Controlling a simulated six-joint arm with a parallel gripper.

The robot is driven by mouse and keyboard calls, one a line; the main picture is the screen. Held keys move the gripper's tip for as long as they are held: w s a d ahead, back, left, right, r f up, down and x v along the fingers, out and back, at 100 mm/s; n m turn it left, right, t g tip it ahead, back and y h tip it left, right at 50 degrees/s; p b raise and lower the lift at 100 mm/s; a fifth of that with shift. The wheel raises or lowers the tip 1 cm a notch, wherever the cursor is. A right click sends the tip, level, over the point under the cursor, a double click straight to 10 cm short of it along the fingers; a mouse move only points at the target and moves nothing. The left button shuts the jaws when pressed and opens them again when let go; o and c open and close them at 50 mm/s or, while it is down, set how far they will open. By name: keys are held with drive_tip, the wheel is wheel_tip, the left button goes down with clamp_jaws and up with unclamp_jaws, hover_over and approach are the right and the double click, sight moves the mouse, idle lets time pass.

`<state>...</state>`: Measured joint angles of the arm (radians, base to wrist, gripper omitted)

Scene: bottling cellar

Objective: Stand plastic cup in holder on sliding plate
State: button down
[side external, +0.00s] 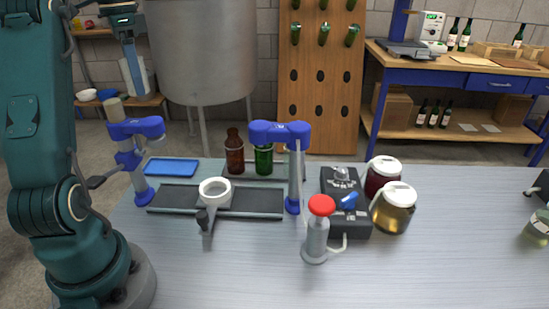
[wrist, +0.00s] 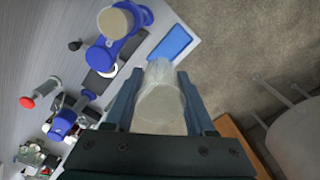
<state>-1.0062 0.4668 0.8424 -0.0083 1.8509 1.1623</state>
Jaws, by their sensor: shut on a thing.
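My gripper (side external: 134,76) is at the upper left in the side view, high above the table's left end. It is shut on a translucent plastic cup (wrist: 160,105), which sits between the two fingers in the wrist view. The holder (side external: 215,182) is a white ring on the dark sliding plate (side external: 258,202), and it looks empty. The cup is up and to the left of the holder, well apart from it. In the wrist view the holder is mostly hidden behind a blue post head.
Blue-headed posts (side external: 136,128) and (side external: 280,132) stand at both ends of the plate. A blue tray (side external: 171,167), brown bottle (side external: 235,155) and green bottle (side external: 263,160) are behind. A red-topped dispenser (side external: 317,235), black control box (side external: 345,215) and jugs (side external: 394,208) stand right. The front table is clear.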

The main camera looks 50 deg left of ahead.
drive_tip(key=w+d+m, duration=0.3)
drive_tip(key=d, duration=0.6)
drive_tip(key=w+d+m, duration=0.2)
drive_tip(key=d, duration=0.6)
drive_tip(key=shift+w+a+f, duration=0.15)
drive_tip(key=shift+f, duration=3.95)
drive_tip(key=shift+w+a+f, duration=0.1)
drive_tip(key=shift+a+f, duration=0.05)
drive_tip(key=shift+f, duration=3.9)
drive_tip(key=shift+f, duration=0.1)
drive_tip(key=shift+f, duration=0.15)
